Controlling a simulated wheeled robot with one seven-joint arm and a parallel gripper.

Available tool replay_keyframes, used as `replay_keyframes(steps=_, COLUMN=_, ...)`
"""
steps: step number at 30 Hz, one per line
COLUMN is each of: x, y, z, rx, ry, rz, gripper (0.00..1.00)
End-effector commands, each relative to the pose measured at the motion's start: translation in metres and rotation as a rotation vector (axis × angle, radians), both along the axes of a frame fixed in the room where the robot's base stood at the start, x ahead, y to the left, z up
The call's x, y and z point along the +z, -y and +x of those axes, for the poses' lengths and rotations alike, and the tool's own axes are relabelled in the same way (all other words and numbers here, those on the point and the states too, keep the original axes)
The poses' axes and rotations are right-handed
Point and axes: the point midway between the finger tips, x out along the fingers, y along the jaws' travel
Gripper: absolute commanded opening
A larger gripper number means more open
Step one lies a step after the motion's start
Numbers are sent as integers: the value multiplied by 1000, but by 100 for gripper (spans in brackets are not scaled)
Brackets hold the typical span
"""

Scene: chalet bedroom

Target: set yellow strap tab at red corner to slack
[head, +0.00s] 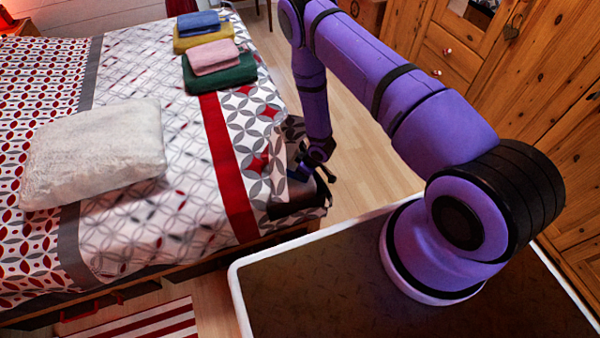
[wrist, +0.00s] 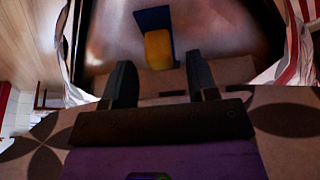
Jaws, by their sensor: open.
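In the wrist view a yellow tab (wrist: 158,50) lies against a blue backing piece (wrist: 152,19), on a brownish surface. My gripper (wrist: 160,76) is open, with one dark finger on each side, and the tab lies just beyond and between the fingertips. I cannot tell whether anything touches the tab. In the head view my gripper (head: 318,172) is at the near right corner of the bed, beside the patterned cover. The tab is hidden there. I cannot pick out a red corner mark for certain.
The bed (head: 185,150) carries a fluffy white cushion (head: 95,150) and a stack of folded towels (head: 214,56). A red-striped rug (head: 150,322) lies in front. Wooden cabinets (head: 470,45) stand at right. Wooden floor (head: 365,150) is open between bed and cabinets.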

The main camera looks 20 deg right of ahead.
Motion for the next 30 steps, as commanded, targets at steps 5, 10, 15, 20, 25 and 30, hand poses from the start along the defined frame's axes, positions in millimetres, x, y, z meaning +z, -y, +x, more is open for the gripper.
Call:
replay_keyframes(steps=5, x=-17, y=-5, z=5, rx=0, ry=0, rz=-1, gripper=53)
replay_keyframes(steps=10, x=-23, y=-6, z=7, rx=0, ry=0, rz=-1, gripper=53)
replay_keyframes(steps=15, x=-23, y=-6, z=7, rx=0, ry=1, rz=-1, gripper=53)
replay_keyframes(steps=20, x=-23, y=-6, z=7, rx=0, ry=1, rz=-1, gripper=30)
replay_keyframes(steps=25, x=-23, y=-6, z=7, rx=0, ry=1, rz=-1, gripper=0)
replay_keyframes(steps=30, x=-23, y=-11, z=12, rx=0, ry=2, rz=1, gripper=0)
